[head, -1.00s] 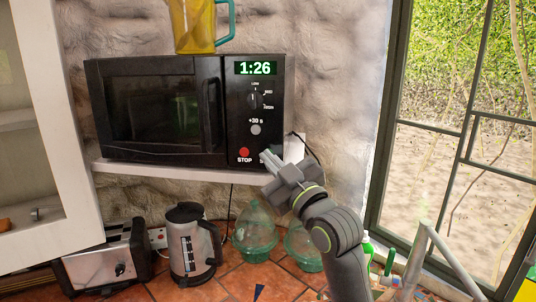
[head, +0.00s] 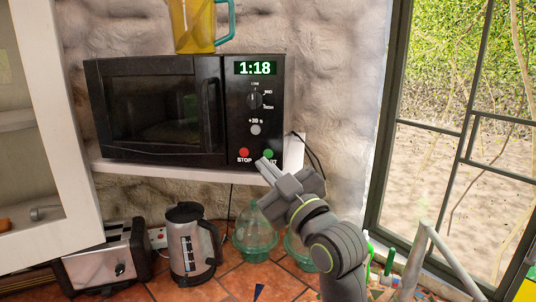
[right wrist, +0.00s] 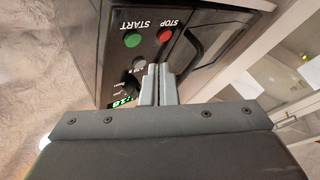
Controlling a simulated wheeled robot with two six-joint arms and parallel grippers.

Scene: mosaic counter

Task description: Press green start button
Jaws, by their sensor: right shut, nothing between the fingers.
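The black microwave (head: 165,62) sits on a white shelf, its display (head: 255,68) reading 1:18. The green start button (head: 268,154) is low on its right panel, beside the red stop button (head: 244,153). My right gripper (head: 264,164) is shut and empty, its tips just below the start button in the picture. In the right wrist view the start button (right wrist: 132,40) and stop button (right wrist: 164,35) show beyond the fingertips (right wrist: 160,68), with a gap between tips and buttons in the picture. My left gripper is not in view.
A yellow pitcher (head: 192,25) stands on top of the microwave. Below the shelf (head: 150,172) are a toaster (head: 104,262), a kettle (head: 190,245) and green glass jars (head: 255,232). A cabinet door (head: 80,150) is at the left, a window at the right.

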